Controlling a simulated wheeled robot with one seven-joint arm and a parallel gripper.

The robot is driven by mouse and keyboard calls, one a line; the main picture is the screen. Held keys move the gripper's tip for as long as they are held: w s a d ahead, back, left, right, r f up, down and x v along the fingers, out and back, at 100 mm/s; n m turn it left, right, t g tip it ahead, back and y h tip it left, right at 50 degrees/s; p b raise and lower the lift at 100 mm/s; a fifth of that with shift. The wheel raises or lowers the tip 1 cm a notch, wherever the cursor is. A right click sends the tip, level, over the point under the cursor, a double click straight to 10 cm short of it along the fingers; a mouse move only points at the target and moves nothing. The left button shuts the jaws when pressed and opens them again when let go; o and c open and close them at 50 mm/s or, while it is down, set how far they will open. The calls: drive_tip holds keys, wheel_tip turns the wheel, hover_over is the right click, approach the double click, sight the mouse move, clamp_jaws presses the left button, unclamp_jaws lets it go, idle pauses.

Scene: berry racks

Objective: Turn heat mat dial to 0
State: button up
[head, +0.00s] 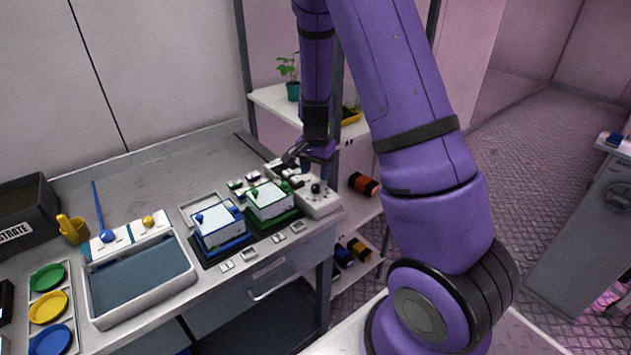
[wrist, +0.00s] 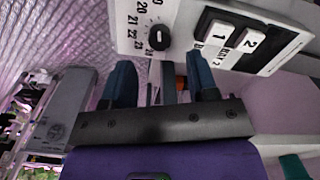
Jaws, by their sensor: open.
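A white control box (wrist: 131,30) carries a round black dial (wrist: 159,37) with printed numbers around it, among them 20, 21, 22 and 23. A small pale mark shows on the dial, but its exact setting is too small to tell. In the head view the white box (head: 322,205) is at the right end of the bench, with the black dial (head: 316,188) on top. My gripper (wrist: 161,78) is open and empty, its two blue fingers apart and the dial showing beyond their tips. In the head view my gripper (head: 303,160) is just behind and above the box.
Rocker switches marked 1 (wrist: 218,32) and 2 (wrist: 249,43) sit beside the dial. Green-based (head: 270,222) and blue-based (head: 220,247) white-topped boxes stand left of the control box. A shelf with a potted plant (head: 293,91) is behind. A water tray (head: 189,277) is further left.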

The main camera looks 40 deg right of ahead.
wheel_tip(320, 180, up, 6)
drive_tip(key=shift+f, duration=0.1)
idle(0.6)
wheel_tip(320, 180, up, 17)
drive_tip(key=n+t+y, duration=0.1)
drive_tip(key=n+t, duration=0.2)
drive_tip(key=n, duration=0.3)
hover_over(315, 186)
drive_tip(key=s+a, duration=0.8)
drive_tip(key=s, duration=0.2)
drive_tip(key=s+a+r+n+t, duration=0.1)
drive_tip(key=s+a+r+n, duration=0.1)
drive_tip(key=s, duration=0.6)
drive_tip(key=s+a+r+n+t+h, duration=0.1)
drive_tip(key=s+a+r+n, duration=0.2)
drive_tip(key=s+r+n, duration=0.2)
drive_tip(key=s+r, duration=0.1)
drive_tip(key=s, duration=0.2)
drive_tip(key=shift+s, duration=0.25)
drive_tip(key=shift+w+a+r, duration=0.1)
drive_tip(key=shift+c, duration=0.3)
